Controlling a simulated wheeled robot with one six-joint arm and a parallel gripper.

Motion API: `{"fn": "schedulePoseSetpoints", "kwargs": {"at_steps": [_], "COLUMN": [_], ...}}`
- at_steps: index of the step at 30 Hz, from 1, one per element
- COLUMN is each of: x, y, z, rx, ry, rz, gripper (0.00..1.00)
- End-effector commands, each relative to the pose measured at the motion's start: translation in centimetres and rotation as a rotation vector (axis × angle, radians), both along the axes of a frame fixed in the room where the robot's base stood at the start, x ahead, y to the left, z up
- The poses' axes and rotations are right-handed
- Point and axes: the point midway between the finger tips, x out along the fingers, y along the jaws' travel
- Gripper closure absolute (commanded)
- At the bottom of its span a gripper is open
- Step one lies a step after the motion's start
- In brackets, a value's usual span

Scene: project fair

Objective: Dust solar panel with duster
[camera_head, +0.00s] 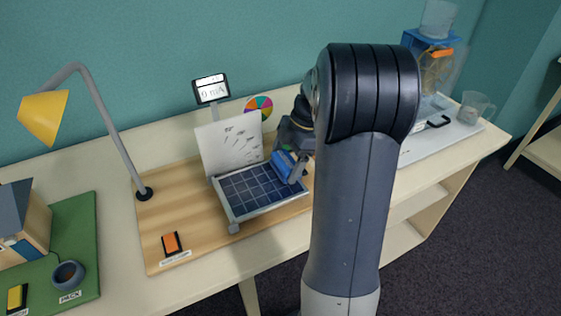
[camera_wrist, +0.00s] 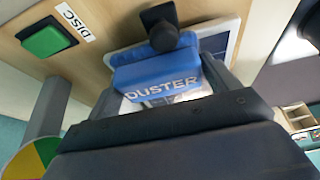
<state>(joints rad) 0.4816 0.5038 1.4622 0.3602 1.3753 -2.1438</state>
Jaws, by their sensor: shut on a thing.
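The solar panel (camera_head: 258,191) lies tilted in a pale frame on the wooden board, with a dark blue grid face. My gripper (camera_head: 298,170) is over the right part of the panel, shut on the blue duster (camera_head: 284,165). The duster, lettered DUSTER, also shows in the wrist view (camera_wrist: 155,72) between my fingers, with a dark knob in front of it. In the wrist view a strip of the solar panel (camera_wrist: 234,45) shows behind the duster. Whether the duster touches the panel I cannot tell. My arm hides the area right of the panel.
A white upright board (camera_head: 228,146) stands behind the panel, with a meter (camera_head: 210,89) and a coloured disc (camera_head: 258,108) beyond. A yellow lamp (camera_head: 44,116) and an orange switch (camera_head: 171,243) are on the left. A green button (camera_wrist: 47,41) shows in the wrist view.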

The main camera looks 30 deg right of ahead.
Motion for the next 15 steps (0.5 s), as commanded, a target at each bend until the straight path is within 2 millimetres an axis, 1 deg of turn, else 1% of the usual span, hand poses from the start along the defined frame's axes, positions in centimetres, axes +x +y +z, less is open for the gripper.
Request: {"fn": "schedulePoseSetpoints", "kwargs": {"at_steps": [1,5,8,11,15], "x": [-0.1,-0.1,-0.1,0.0,0.0], "y": [-0.3,-0.4,-0.4,-0.4,-0.5], "z": [-0.2,-0.2,0.1,0.9,2.5], "rx": [-0.008,-0.010,-0.011,-0.012,-0.013], "ry": [0.002,0.002,0.001,0.000,-0.001], "rz": [-0.001,-0.002,-0.003,-0.003,-0.004], "gripper": [0.35,0.35,0.35,0.35,0.35]}}
